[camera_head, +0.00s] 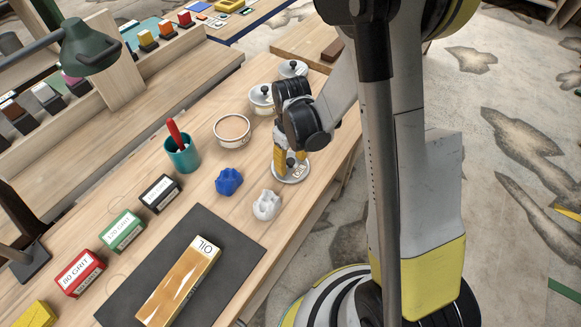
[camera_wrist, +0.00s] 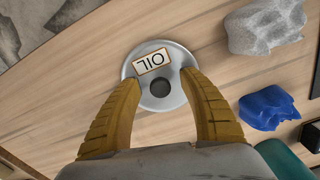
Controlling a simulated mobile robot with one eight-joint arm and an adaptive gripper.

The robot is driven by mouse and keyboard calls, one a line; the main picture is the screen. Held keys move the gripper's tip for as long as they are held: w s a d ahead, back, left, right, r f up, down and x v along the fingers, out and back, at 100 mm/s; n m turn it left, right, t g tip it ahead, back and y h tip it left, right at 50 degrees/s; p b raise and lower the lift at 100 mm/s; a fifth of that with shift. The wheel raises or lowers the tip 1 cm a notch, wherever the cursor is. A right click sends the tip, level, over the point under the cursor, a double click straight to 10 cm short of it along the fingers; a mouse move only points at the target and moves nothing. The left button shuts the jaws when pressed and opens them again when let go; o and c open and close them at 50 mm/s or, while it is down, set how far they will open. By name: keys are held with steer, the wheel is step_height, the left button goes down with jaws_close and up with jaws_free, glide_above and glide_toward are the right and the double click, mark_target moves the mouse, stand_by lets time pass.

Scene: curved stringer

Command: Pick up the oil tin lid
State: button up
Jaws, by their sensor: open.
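The oil tin lid (camera_head: 291,174) is a round metallic disc lying flat on the workbench near its right edge. In the wrist view the lid (camera_wrist: 155,106) shows a cream "OIL" label (camera_wrist: 152,61) and a dark round knob (camera_wrist: 160,86) at its centre. My gripper (camera_head: 289,158) points down at the lid, partly covering it in the head view. In the wrist view my gripper (camera_wrist: 162,80) is open, with one yellow finger on each side of the knob. Whether the fingertips touch the lid or knob, I cannot tell.
An open round tin (camera_head: 232,142) and two lidded tins (camera_head: 262,109) (camera_head: 292,75) stand behind the lid. A white crumpled cloth (camera_head: 266,205), a blue one (camera_head: 229,181) and a teal cup (camera_head: 182,155) are to the left. The bench edge is close on the right.

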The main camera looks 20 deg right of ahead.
jaws_close()
steer(key=shift+r, duration=0.1)
